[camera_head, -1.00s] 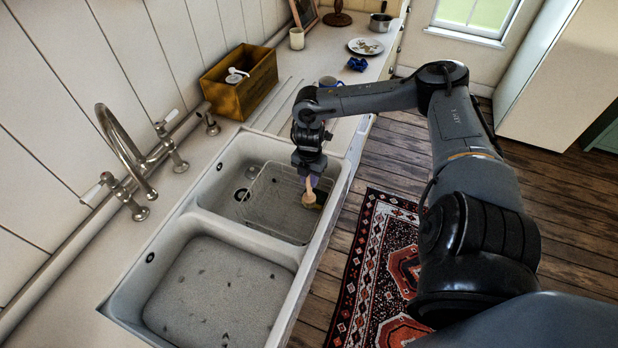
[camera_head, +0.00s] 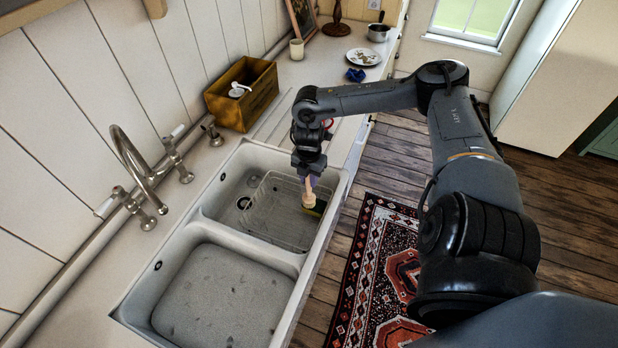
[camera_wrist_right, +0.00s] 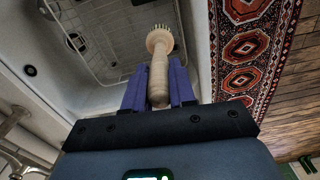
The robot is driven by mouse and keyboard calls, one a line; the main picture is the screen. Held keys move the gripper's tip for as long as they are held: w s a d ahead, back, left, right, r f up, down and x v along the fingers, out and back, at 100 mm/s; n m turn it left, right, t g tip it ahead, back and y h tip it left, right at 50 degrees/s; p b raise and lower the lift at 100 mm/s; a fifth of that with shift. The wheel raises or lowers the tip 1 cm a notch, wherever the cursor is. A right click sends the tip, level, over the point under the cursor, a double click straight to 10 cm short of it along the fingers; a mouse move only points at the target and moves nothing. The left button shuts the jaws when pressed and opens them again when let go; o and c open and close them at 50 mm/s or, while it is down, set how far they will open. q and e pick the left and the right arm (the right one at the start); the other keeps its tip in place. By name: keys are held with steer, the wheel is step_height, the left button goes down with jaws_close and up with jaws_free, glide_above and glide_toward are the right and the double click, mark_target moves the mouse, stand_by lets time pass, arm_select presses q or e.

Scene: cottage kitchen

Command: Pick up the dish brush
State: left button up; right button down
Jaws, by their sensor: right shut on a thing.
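The dish brush (camera_head: 308,197) has a pale wooden handle and a round bristled head. My right gripper (camera_head: 306,181) is shut on its handle and holds it above the right part of the far sink basin. In the right wrist view the brush (camera_wrist_right: 159,50) lies between the purple fingers of the right gripper (camera_wrist_right: 159,88), with its head pointing away from the palm. My left gripper is not in view.
A wire rack (camera_head: 272,222) sits in the far basin of the double sink (camera_head: 196,240). The tap (camera_head: 140,170) stands at left. A wooden box (camera_head: 241,93) and a plate (camera_head: 362,57) stand on the counter.

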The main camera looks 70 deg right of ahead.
steer(key=shift+r+p, duration=2.4)
steer(key=shift+r, duration=0.4)
